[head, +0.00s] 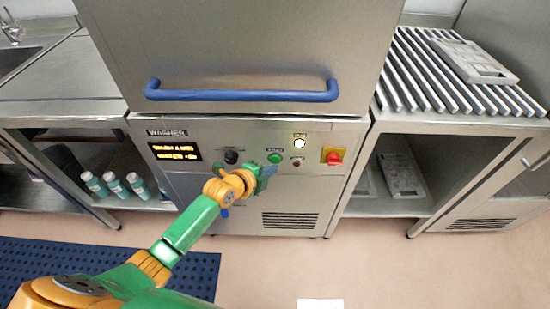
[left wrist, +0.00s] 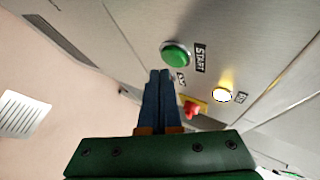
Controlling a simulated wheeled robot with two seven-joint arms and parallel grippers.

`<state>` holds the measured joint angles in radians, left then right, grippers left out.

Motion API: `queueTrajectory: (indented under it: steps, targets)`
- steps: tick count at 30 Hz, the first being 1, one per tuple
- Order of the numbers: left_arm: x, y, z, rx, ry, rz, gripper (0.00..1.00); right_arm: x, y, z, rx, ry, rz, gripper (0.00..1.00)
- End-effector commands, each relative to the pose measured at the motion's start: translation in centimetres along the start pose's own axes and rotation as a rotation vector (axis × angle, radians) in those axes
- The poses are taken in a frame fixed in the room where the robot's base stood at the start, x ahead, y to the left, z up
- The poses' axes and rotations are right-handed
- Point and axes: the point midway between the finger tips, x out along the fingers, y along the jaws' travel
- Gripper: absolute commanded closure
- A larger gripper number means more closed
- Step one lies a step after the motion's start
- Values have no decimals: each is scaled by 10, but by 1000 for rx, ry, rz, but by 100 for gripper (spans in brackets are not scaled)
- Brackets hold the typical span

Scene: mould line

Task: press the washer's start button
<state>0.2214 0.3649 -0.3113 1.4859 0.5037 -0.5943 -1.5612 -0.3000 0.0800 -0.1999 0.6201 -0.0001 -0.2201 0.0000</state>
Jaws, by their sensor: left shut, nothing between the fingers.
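The washer (head: 240,60) stands in the middle of the head view, with its control panel below the hood. The green start button (head: 275,158) is on the panel, and it also shows in the left wrist view (left wrist: 175,54) beside a label reading START. My left gripper (head: 268,172) is in front of the panel, just below the green button. In the left wrist view its blue fingers (left wrist: 160,75) are together and empty, with their tips close to the button's lower edge. I cannot tell whether they touch the panel. My right gripper is not in view.
The panel also has a lit white lamp (head: 300,142), a small red button (head: 297,162), a red knob on yellow (head: 334,156), a black knob (head: 231,157) and a display (head: 175,152). A blue handle (head: 242,95) crosses the hood. Bottles (head: 115,185) stand on the left shelf.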

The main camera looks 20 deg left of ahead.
Motion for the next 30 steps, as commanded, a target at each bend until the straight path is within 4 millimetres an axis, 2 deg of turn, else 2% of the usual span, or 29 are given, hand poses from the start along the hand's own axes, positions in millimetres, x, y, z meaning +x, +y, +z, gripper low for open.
queueTrajectory:
  steps: [5,19,30]
  targets:
    - [0,0,0,0,0,0,100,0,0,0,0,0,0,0]
    - [-32,21,-23,1,0,2,100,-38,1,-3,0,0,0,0]
    - [-34,26,-25,0,0,0,100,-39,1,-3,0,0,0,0]
